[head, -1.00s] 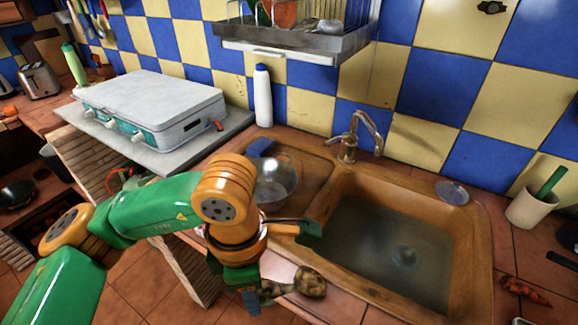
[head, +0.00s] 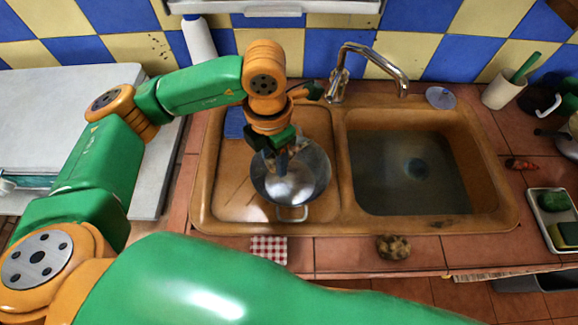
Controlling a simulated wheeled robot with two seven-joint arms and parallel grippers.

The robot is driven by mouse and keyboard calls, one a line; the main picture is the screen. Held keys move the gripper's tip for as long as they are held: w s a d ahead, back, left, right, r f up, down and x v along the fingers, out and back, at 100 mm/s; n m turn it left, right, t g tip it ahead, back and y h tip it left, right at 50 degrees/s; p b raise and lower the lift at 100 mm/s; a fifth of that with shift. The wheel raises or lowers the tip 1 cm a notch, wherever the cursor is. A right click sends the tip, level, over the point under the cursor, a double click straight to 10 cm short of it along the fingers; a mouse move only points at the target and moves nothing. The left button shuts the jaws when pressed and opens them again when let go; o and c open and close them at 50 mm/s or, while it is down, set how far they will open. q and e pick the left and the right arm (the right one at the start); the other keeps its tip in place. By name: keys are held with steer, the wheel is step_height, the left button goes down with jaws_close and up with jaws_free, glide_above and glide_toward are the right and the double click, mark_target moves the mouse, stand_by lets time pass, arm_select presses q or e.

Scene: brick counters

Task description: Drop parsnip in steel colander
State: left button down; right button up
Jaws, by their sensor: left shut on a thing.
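The steel colander (head: 319,188) stands on the drainboard, left of the sink basin, with a handle toward me. My left gripper (head: 283,164) points down over the left back part of the colander's opening. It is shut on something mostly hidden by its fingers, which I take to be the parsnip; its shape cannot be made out. Whether it touches the colander I cannot tell. My right gripper is out of view.
The basin (head: 408,196) holds water, with a faucet (head: 338,85) behind. A brown lumpy vegetable (head: 394,247) and a checkered cloth (head: 268,249) lie on the front counter. A white bottle (head: 199,42) stands behind left. A tray (head: 548,212) is at right.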

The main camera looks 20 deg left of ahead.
arm_select(q)
steer(key=f+b, duration=0.2)
steer(key=f, duration=0.3)
steer(key=shift+d+f+b, duration=0.15)
steer(key=shift+d+b, duration=0.05)
steer(key=shift+b, duration=0.2)
steer(key=shift+a+f, duration=0.1)
steer(key=shift+c, duration=1.4)
jaws_free()
step_height(320, 180, up, 7)
steer(key=shift+f+b, duration=0.1)
steer(key=shift+b, duration=0.65)
steer(key=shift+r, duration=0.25)
